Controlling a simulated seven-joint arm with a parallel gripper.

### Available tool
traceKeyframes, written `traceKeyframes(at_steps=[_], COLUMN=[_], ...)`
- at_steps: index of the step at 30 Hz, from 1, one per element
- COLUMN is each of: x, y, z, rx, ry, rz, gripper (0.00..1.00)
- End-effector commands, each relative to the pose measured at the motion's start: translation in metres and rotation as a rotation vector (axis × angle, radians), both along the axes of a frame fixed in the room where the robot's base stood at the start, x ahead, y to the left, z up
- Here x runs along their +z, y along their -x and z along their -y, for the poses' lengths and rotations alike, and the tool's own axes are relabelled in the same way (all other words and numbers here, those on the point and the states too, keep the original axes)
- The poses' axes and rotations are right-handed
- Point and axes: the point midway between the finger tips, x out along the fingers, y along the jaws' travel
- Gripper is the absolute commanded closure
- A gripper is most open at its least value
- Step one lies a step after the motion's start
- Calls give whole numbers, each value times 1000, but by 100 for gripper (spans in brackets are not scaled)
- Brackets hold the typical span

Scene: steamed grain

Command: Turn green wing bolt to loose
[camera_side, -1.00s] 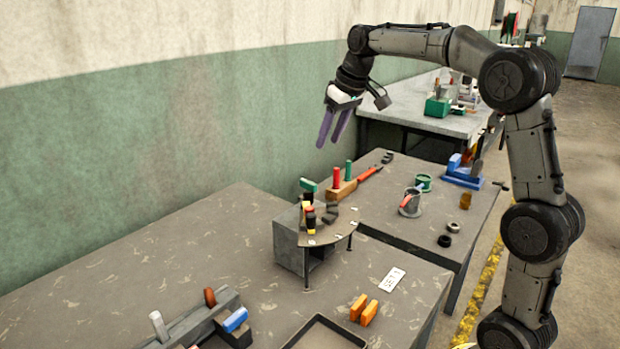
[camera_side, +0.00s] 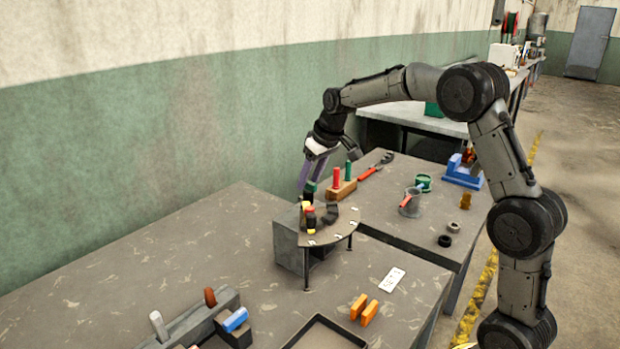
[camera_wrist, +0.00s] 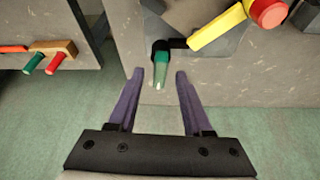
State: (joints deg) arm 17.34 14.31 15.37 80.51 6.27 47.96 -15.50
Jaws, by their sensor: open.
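The green wing bolt (camera_side: 311,186) is at the back of a grey fixture with a round-edged plate, in the side view partly behind my gripper. In the wrist view the green wing bolt (camera_wrist: 161,68) juts from a black collar. My gripper (camera_side: 310,181) points down at it from above. In the wrist view my gripper (camera_wrist: 159,74) is open, its two purple fingers spread. The bolt's green end shows between the fingertips. I cannot tell whether the fingers reach down around it, and I see no contact.
The fixture's grey block (camera_side: 288,247) carries a yellow bar (camera_wrist: 217,28) with a red end (camera_wrist: 268,12). A wooden block with red and green pegs (camera_side: 341,190) stands just behind. Orange blocks (camera_side: 364,309) and a tray (camera_side: 290,342) lie in front.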

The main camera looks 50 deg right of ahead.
Motion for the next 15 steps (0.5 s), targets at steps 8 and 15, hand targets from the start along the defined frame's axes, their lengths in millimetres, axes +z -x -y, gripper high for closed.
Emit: traceKeyframes(at_steps=[8,15], x=[-4,-4], y=[-1,-1], z=[0,0], rx=[0,0], ry=[0,0], rz=[0,0], gripper=[50,79])
